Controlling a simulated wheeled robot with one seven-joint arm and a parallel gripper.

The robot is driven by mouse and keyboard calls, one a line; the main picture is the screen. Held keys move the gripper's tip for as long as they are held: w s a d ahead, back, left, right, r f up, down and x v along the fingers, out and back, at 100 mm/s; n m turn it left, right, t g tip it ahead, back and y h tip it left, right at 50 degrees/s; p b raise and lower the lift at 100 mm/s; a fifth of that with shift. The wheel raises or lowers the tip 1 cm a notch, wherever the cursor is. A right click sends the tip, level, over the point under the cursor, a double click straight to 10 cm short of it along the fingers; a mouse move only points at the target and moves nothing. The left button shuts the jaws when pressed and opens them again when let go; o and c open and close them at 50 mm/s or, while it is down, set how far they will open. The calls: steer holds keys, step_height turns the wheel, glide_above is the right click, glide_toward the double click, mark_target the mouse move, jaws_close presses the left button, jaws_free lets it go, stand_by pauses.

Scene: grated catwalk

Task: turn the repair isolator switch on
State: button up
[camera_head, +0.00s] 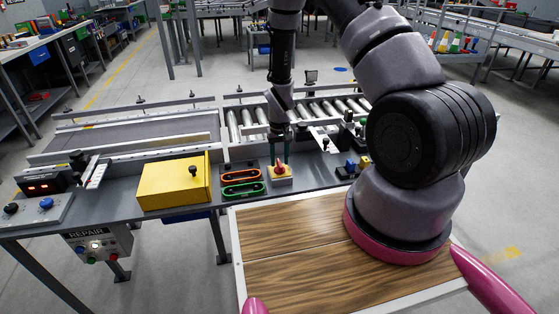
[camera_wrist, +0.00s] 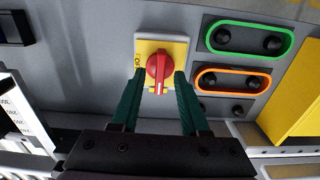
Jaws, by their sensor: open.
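The isolator switch (camera_head: 281,173) is a red rotary knob on a yellow plate with a pale base, on the grey bench. It also shows in the wrist view (camera_wrist: 159,66), where the red handle stands along the picture's vertical. My gripper (camera_head: 279,160) is above the switch, pointing down. In the wrist view its two green fingers (camera_wrist: 158,78) are open, one on each side of the red knob, with a gap visible on both sides.
Green-ringed (camera_head: 243,189) and orange-ringed (camera_head: 241,176) holders lie left of the switch, then a yellow box (camera_head: 174,183). A REPAIR button box (camera_head: 97,243) hangs under the bench front. Rollers (camera_head: 255,120) run behind.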

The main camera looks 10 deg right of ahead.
mark_target(279, 163)
step_height(279, 163, up, 10)
stand_by(0.4)
steer(key=shift+r, duration=0.1)
